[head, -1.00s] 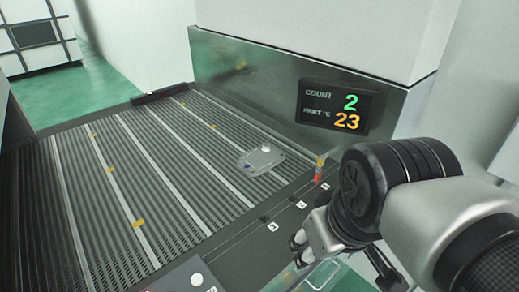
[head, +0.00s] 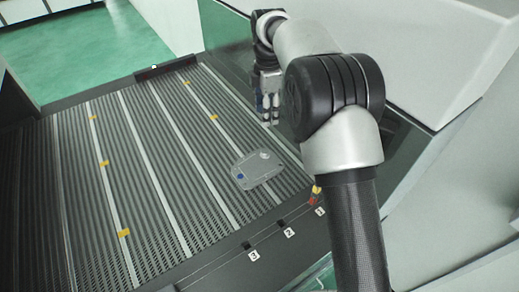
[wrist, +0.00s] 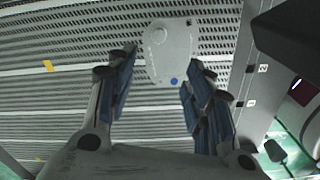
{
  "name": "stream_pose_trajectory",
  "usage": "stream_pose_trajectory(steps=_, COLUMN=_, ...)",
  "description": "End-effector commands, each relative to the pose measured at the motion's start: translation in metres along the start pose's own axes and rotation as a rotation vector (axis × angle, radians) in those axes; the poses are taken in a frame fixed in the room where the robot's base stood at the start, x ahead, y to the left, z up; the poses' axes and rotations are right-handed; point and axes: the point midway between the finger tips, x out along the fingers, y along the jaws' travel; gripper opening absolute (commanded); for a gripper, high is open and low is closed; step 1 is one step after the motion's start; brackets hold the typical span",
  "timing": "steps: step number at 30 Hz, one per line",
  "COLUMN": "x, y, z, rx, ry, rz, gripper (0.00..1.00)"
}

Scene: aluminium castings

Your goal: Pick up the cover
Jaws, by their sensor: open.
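The cover (head: 257,170) is a flat grey plate with a round raised boss and a blue dot. It lies on the ribbed conveyor bed near its front right. In the wrist view the cover (wrist: 171,52) shows beyond my fingertips, roughly between them. My gripper (head: 269,118) is open and empty, above the bed and behind the cover in the head view. In the wrist view my gripper (wrist: 163,70) has its two blue-padded fingers spread apart. None of the cover appears held.
The ribbed bed (head: 75,215) carries pale strips and several yellow marks. A dark front rail (head: 215,262) bears numbered tags. A small red and yellow item (head: 314,196) stands at the rail's right end. A metal wall runs along the right side.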

Motion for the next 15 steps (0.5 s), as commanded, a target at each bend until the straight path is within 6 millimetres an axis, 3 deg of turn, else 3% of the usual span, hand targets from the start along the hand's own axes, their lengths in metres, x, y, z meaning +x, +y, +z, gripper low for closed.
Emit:
stream_pose_trajectory(steps=5, x=0.019, y=0.005, z=-0.002, rx=-0.039, ry=0.001, rz=-0.009, gripper=0.47)
stream_pose_trajectory(steps=15, x=0.093, y=0.003, z=-0.002, rx=-0.037, ry=0.001, rz=-0.011, gripper=0.47)
